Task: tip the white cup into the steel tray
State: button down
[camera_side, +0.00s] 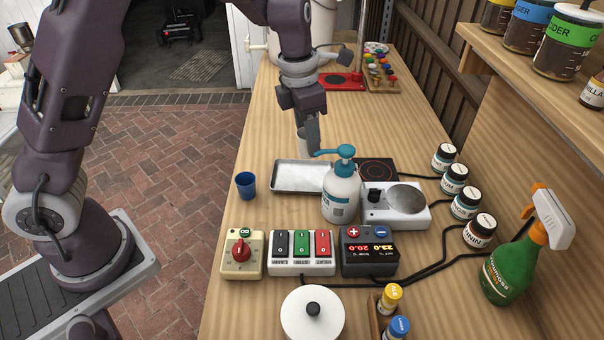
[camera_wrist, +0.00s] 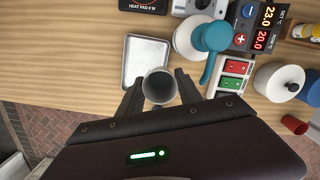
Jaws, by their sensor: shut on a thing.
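My gripper (camera_side: 313,138) is shut on the white cup (camera_side: 301,139), which is partly hidden behind a finger in the side view. In the wrist view, the cup (camera_wrist: 160,86) sits between my fingers with its round mouth towards the camera and looks roughly upright. I see no contents clearly. The steel tray (camera_side: 290,178) lies flat on the bench, just nearer the side camera than the cup. In the wrist view, the cup overlaps the lower right corner of the tray (camera_wrist: 138,68). I cannot tell the cup's exact height.
A teal-topped pump bottle (camera_side: 341,195) stands close by the tray and hides its right corner. A blue cup (camera_side: 246,185) stands left of it. A hot plate (camera_side: 377,170), a scale (camera_side: 412,200) and control boxes (camera_side: 302,250) crowd the right and front.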

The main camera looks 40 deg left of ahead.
jog(key=w+d+r+n, duration=0.5)
jog(key=d+r+n, duration=0.1)
jog(key=d+n, duration=0.1)
jog(key=shift+w+d+y, duration=0.2)
jog(key=shift+w+y, duration=0.05)
jog(key=shift+y, duration=0.15)
jog(key=shift+a, duration=0.15)
jog(key=s+a+f+n+t+h, duration=0.1)
jog(key=s+a+f+t+h, duration=0.1)
jog(key=a+f+h, duration=0.5)
notch_tip(320, 180, down, 3)
jog(key=t+h, duration=0.1)
jog(key=h, duration=0.4)
jog(key=shift+a+r+t, duration=0.2)
jog(key=shift+t, duration=0.2)
jog(key=shift+f+h+p, duration=0.3)
jog(key=shift+f+h, duration=0.05)
jog(key=shift+h, duration=0.15)
